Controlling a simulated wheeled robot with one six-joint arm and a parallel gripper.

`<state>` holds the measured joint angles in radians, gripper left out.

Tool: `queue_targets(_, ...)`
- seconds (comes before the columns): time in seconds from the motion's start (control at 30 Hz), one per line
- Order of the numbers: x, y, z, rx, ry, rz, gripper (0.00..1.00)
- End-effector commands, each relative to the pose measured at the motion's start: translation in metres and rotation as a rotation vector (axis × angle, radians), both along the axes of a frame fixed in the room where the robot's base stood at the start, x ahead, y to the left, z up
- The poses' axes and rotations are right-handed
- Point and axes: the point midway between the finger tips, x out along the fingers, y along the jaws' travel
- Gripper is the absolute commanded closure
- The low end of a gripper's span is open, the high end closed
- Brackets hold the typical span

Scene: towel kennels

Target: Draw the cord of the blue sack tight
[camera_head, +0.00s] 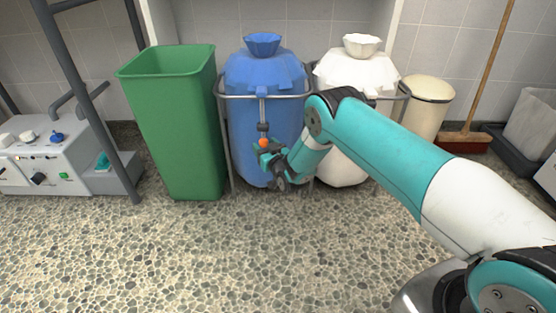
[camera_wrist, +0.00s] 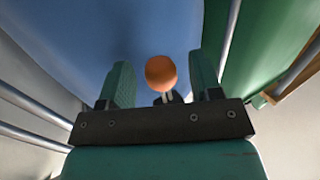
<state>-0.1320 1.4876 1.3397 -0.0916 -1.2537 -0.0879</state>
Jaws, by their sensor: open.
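The blue sack (camera_head: 262,95) hangs in a metal frame in the head view, its gathered neck (camera_head: 262,45) standing up on top. Its cord hangs down the front, with a dark piece (camera_head: 263,127) on it and an orange ball (camera_head: 263,143) at its lower end. In the wrist view the orange ball (camera_wrist: 160,73) shows in front of the blue sack cloth (camera_wrist: 90,40). My gripper (camera_wrist: 163,85) is open, with one green finger on each side of the ball. The fingers look apart from the ball. In the head view my gripper (camera_head: 268,152) is at the ball, low before the sack.
A white sack (camera_head: 345,75) stands right of the blue one in the same kind of frame. A tall green bin (camera_head: 180,120) stands close on the left. A cream bin (camera_head: 428,105) and a broom (camera_head: 465,140) are farther right. The pebbled floor (camera_head: 230,250) in front is clear.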

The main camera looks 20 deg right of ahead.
Motion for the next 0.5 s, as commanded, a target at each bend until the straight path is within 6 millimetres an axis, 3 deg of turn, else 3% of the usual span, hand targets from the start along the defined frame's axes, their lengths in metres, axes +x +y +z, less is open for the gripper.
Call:
queue_targets(0.1,-0.020,-0.005,0.005,0.000,0.005,-0.003,0.42)
queue_targets(0.5,-0.056,-0.010,0.003,0.003,0.009,-0.003,0.42)
